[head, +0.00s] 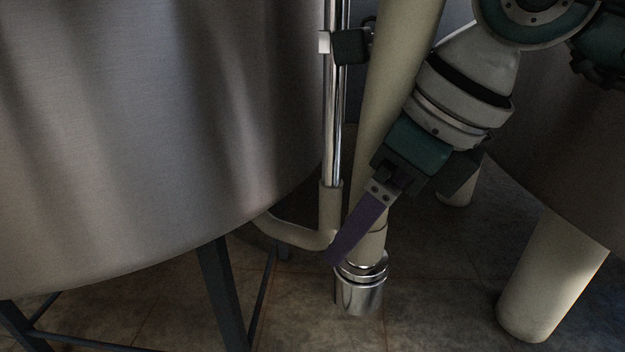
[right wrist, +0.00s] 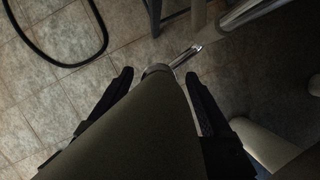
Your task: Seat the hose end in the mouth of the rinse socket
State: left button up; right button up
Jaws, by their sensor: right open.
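A thick beige hose (head: 405,50) slopes down from the top of the head view to a chrome cylinder (head: 360,298) near the floor. I cannot tell whether this chrome part is the hose end's fitting or the rinse socket; no open mouth shows clearly. My right gripper (head: 345,240) points down-left across the lower hose, and its near finger hides part of it. In the right wrist view the hose (right wrist: 150,125) fills the space between the open fingers of my right gripper (right wrist: 157,82). A bright metal part (right wrist: 187,53) shows beyond its far end. My left gripper is out of view.
A large steel tank (head: 150,110) fills the left, on dark legs (head: 222,290). A chrome upright pipe (head: 335,120) with a dark clamp (head: 350,46) stands beside the hose. A beige leg (head: 550,275) stands at right. A black loop (right wrist: 62,62) lies on the tiled floor.

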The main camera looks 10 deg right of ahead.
jog(key=p+v, duration=0.3)
jog(key=v, duration=0.7)
